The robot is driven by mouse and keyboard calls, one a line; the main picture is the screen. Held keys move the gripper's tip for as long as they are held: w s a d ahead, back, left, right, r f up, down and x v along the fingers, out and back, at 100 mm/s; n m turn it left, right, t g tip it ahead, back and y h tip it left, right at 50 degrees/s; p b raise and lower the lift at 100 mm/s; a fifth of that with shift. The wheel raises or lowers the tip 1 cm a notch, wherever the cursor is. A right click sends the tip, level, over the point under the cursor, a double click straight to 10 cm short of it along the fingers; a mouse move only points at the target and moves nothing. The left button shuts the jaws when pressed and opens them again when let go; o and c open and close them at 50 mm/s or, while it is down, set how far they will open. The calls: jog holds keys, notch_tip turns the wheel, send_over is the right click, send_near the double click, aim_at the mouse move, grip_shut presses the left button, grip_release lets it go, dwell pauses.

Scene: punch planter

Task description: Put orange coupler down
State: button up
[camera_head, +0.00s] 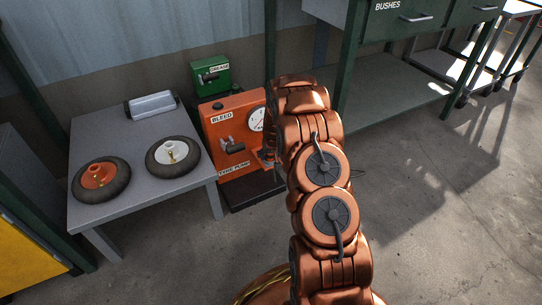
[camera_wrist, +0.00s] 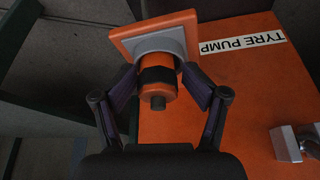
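In the wrist view the orange coupler (camera_wrist: 157,82), a short cylinder with a black band and a dark stub, points toward the camera. Its far end is at a grey round collar (camera_wrist: 157,45) on a square orange plate (camera_wrist: 124,39). I cannot tell whether it is seated in the collar or just in front of it. My gripper (camera_wrist: 160,72) has one finger on each side of the coupler, and the fingertips appear to press on it. In the head view my arm hides the gripper and coupler, beside the orange tyre pump (camera_head: 222,132).
A grey table (camera_head: 145,210) at left holds a wheel with an orange hub (camera_head: 98,175), a wheel with a white hub (camera_head: 173,152) and a grey tray (camera_head: 152,105). A green grease box (camera_head: 210,78) stands behind the pump. A green workbench (camera_head: 395,95) is at right. Floor at right is clear.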

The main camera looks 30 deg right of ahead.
jog(key=p+v, duration=0.3)
jog(key=v, duration=0.8)
jog(key=s+a+r+n+g+y, duration=0.2)
jog(key=s+a+r+g, duration=0.1)
jog(key=s+a+r, duration=1.45)
jog(key=s+a+r+g, duration=0.1)
jog(key=s+a, duration=0.2)
jog(key=s, duration=0.5)
jog(key=s+a+r+n+g, duration=0.1)
jog(key=s+a+r+g, duration=0.1)
jog(key=s, duration=0.7)
jog(key=s+a+r+g, duration=0.1)
jog(key=s+a, duration=0.3)
jog(key=s, duration=0.5)
jog(key=shift+r+n+h+p, duration=0.3)
jog(key=shift+r+n, duration=0.1)
jog(key=shift+r, duration=0.35)
jog(key=shift+a, duration=0.1)
notch_tip(320, 180, up, 42)
jog(key=t+p, duration=0.1)
jog(key=p, duration=3.9)
jog(key=shift+r, duration=0.15)
